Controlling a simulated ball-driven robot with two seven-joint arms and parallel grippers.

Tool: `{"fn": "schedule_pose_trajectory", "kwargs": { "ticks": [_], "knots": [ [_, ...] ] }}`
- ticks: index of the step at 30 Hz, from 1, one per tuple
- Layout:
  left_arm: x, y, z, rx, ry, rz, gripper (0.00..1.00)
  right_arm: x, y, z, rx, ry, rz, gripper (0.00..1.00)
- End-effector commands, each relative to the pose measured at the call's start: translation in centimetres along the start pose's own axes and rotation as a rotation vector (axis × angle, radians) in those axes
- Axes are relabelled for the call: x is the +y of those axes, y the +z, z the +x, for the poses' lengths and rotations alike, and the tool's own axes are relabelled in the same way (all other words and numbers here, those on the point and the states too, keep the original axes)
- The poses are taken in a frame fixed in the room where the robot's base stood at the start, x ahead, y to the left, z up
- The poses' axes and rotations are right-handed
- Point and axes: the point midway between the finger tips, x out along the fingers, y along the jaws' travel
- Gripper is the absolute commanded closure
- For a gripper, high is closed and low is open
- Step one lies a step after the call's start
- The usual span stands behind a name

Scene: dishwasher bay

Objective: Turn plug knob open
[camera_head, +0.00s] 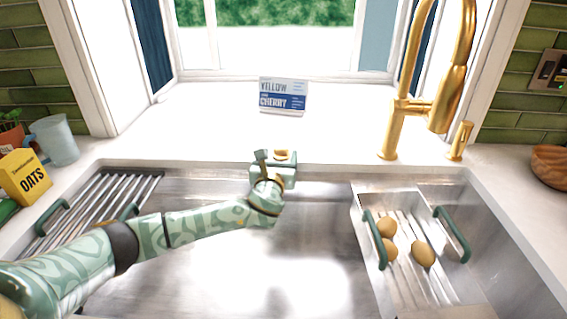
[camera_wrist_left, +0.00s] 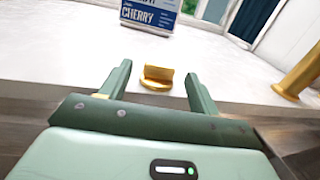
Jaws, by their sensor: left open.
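The gold plug knob (camera_wrist_left: 157,77) sits on the white counter behind the sink; in the head view the knob (camera_head: 282,154) shows just beyond my gripper. My left gripper (camera_head: 273,158) reaches over the sink's back edge. In the left wrist view my left gripper (camera_wrist_left: 158,80) is open, with one finger on each side of the knob. The fingers look apart from the knob, with a gap on both sides. The knob's lower part is partly hidden by the gripper in the head view. My right gripper is out of view.
A yellow cherry sign (camera_head: 283,96) stands behind the knob. A gold faucet (camera_head: 400,110) rises at the right. The sink (camera_head: 300,240) has a drying rack (camera_head: 95,200) at left and a rack with potatoes (camera_head: 422,253) at right. An oats box (camera_head: 24,177) stands far left.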

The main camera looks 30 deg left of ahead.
Motion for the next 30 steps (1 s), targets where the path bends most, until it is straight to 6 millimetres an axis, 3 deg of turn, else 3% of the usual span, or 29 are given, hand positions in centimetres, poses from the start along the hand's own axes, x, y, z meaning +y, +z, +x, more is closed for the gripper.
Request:
{"fn": "schedule_pose_trajectory", "kwargs": {
  "ticks": [1, 6, 15, 16, 21, 30],
  "knots": [
    [0.0, -0.7, 0.8, 0.002, 0.000, 0.001, 0.38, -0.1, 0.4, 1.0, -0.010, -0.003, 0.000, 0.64],
    [0.0, -0.2, 2.3, 0.001, 0.000, 0.001, 0.38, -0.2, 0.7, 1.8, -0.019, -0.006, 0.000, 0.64],
    [0.0, 0.2, 2.5, -0.001, -0.001, -0.001, 0.38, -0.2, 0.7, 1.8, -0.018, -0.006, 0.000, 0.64],
    [0.0, 0.2, 2.5, -0.001, -0.001, -0.001, 0.41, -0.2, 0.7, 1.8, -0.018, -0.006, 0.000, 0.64],
    [0.0, 0.2, 2.5, -0.001, 0.000, -0.001, 0.83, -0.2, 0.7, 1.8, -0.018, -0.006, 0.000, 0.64],
    [-0.3, 0.6, 2.5, -0.002, 0.101, -0.005, 0.83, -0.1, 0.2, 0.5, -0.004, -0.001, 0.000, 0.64]
  ]
}}
